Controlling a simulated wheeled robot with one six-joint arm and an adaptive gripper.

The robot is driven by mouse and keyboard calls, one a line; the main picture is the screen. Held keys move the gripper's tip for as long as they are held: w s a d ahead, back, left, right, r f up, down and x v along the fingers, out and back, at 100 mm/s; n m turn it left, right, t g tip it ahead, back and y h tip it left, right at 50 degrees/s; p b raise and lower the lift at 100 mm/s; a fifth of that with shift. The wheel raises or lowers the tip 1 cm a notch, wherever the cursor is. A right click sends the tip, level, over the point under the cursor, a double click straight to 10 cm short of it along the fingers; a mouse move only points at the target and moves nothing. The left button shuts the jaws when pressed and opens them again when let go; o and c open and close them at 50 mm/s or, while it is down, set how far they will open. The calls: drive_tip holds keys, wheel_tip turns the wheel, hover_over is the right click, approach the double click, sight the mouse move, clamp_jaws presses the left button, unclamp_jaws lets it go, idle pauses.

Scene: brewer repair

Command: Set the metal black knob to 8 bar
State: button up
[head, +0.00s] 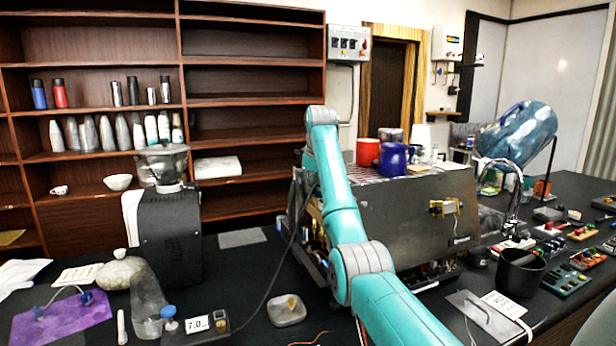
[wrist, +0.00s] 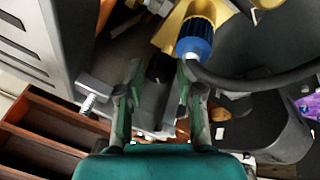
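In the wrist view my gripper (wrist: 160,72) is open, its two green fingers apart. A dark block-like part (wrist: 158,68) shows between the fingertips; it may be the metal black knob, but I cannot tell for sure, nor whether a finger touches it. In the head view my arm reaches over the brewer (head: 410,215), and my gripper and the knob are hidden behind the arm and the machine.
A blue knob (wrist: 195,38) and a dark hose (wrist: 260,80) lie close right of my gripper. A grey knob on a spring (wrist: 95,86) is at its left. Cups, including a red one (head: 367,152), stand on the brewer. A grinder (head: 170,235) stands left of it.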

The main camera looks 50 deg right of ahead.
drive_tip(key=shift+f, duration=0.25)
clamp_jaws()
drive_tip(key=m+g+h, duration=0.1)
drive_tip(key=m, duration=0.2)
drive_tip(key=shift+w+a, duration=0.1)
drive_tip(key=shift+w, duration=0.1)
drive_tip(key=shift+m+g, duration=0.4)
drive_tip(key=shift+m, duration=0.7)
drive_tip(key=m, duration=0.2)
drive_tip(key=m+g, duration=0.1)
drive_tip(key=shift+w+r+m+g+h, duration=0.1)
drive_tip(key=shift+m+g+h, duration=0.2)
drive_tip(key=shift+m, duration=0.1)
